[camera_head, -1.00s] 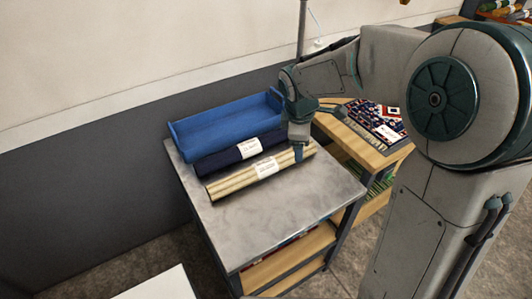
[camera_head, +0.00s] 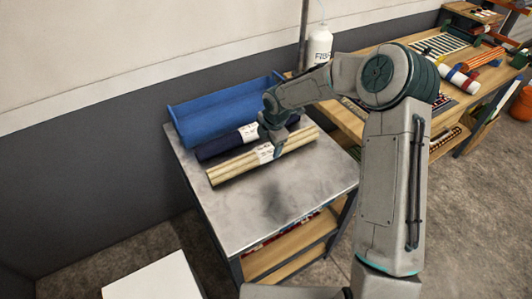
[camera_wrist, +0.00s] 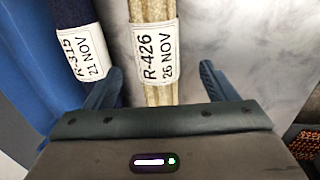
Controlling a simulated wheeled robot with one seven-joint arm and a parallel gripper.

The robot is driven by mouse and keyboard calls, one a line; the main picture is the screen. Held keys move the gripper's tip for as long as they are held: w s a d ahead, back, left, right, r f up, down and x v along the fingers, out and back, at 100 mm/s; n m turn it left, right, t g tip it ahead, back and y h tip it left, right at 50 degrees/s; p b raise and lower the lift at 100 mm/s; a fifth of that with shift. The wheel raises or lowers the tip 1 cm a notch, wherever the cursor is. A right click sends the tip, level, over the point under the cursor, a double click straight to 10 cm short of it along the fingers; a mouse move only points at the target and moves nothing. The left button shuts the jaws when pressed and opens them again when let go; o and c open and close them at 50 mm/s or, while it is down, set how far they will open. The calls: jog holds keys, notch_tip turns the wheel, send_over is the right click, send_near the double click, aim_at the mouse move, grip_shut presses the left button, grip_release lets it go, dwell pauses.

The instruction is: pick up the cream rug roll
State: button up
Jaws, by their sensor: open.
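The cream rug roll (camera_head: 232,169) lies on the grey metal table top, with a white label around its middle. In the wrist view the cream roll (camera_wrist: 151,97) runs up the picture between my spread fingers, its label reading "R-426 26 NOV". My gripper (camera_head: 278,148) is over the label area in the head view and hides part of the roll. In the wrist view my gripper (camera_wrist: 160,72) is open, one finger on each side of the roll. The left finger is near the gap beside the navy roll. I cannot tell how far the fingertips are above the table.
A navy rug roll (camera_head: 216,147) labelled "R-315 21 NOV" lies close beside the cream one, with a blue tray (camera_head: 205,118) behind it. The front of the metal table (camera_head: 255,215) is bare. A wooden bench (camera_head: 345,118) with a white bottle (camera_head: 319,46) stands to the right.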

aim_at(267, 149)
jog(key=shift+w+p+x, duration=0.15)
jog(key=shift+p+x, duration=0.25)
jog(key=shift+x, duration=1.3)
jog(key=shift+w+p+x, duration=0.15)
jog(key=shift+p+x, duration=0.25)
jog(key=shift+x, duration=1.35)
jog(key=shift+r, duration=0.15)
jog(key=c, duration=1.4)
jog(key=shift+c, duration=0.2)
